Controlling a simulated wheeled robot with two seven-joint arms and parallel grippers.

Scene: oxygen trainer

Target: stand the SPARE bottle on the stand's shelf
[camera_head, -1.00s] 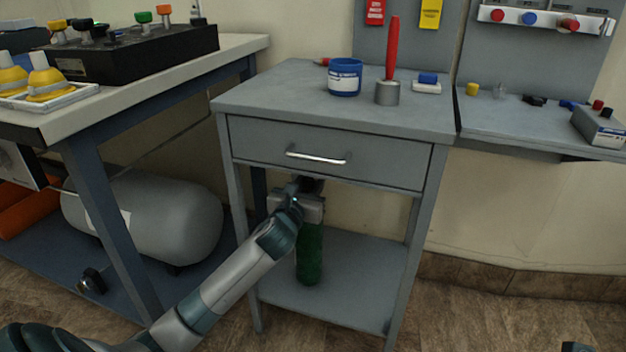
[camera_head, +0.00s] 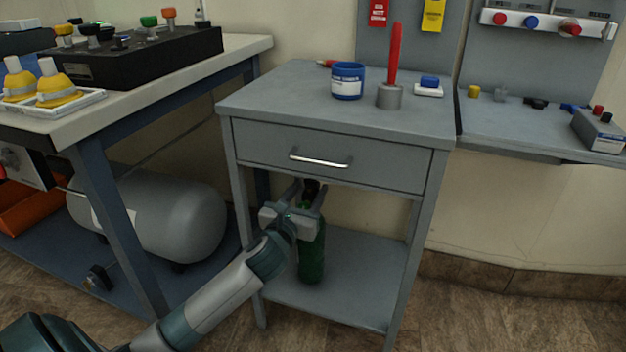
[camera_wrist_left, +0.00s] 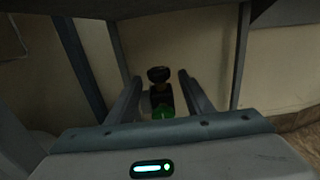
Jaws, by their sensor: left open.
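The green SPARE bottle (camera_head: 312,255) stands upright on the lower shelf (camera_head: 355,270) of the grey stand, under the drawer. Its dark valve top (camera_wrist_left: 158,78) and a bit of green shoulder show in the left wrist view. My left gripper (camera_head: 305,188) is open at the height of the bottle's neck. Its fingers are on either side of the bottle's top, apart from each other, with a gap to the valve in the left wrist view (camera_wrist_left: 158,90). The gripper hides part of the bottle's upper body in the head view. My right gripper is not in view.
The stand's drawer (camera_head: 330,155) is shut just above my left gripper, and its legs flank the shelf. A blue jar (camera_head: 347,82) and a red-handled tool (camera_head: 393,60) are on top. A grey tank (camera_head: 165,215) lies under the left bench. The shelf's right side is clear.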

